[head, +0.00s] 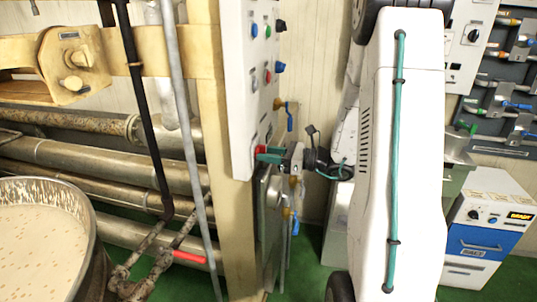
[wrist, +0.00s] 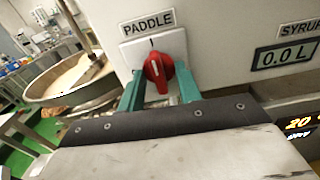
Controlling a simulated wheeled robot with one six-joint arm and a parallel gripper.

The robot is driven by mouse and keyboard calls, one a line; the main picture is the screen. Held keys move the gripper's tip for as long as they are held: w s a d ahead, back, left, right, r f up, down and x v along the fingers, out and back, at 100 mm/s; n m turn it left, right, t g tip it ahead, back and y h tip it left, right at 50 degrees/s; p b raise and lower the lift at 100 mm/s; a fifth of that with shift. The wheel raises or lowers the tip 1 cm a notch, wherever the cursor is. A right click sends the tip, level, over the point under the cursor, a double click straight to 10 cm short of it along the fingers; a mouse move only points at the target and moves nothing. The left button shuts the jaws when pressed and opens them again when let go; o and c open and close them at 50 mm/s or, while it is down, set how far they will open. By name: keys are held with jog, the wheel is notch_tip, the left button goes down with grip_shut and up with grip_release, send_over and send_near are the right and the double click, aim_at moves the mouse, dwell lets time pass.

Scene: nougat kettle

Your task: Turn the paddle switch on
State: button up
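The paddle switch is a red rotary knob (wrist: 157,68) on a white plate under a PADDLE label (wrist: 147,22) in the wrist view. Its white mark points roughly up, near the tick on the plate. My gripper (wrist: 160,88) has its two teal fingers on either side of the knob, with small gaps showing, so it looks open around it. Contact with the knob cannot be made out. In the head view the red knob (head: 261,151) is low on the white control panel (head: 245,90), partly hidden by my gripper (head: 272,154).
The kettle (head: 90,225) of pale nougat stands at left, in front of several pipes (head: 110,160). Other knobs and valves with blue handles (head: 290,122) sit on the panel's right side. A SYRUP display (wrist: 287,55) is right of the knob. A white-blue machine (head: 490,240) stands at right.

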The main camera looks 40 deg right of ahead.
jog(key=v, duration=0.7)
jog(key=shift+s+d, duration=0.3)
dwell(0.5)
jog(key=s+a+n+g+h, duration=0.2)
jog(key=s+a+n+g, duration=1.15)
jog(key=a+n, duration=0.2)
jog(key=s+a+r+n+h, duration=0.6)
jog(key=s+r+n+h, duration=0.1)
jog(key=n, duration=0.6)
jog(key=shift+s+r+t+h, duration=0.35)
jog(key=shift+r+h, duration=0.4)
jog(key=shift+h, duration=0.25)
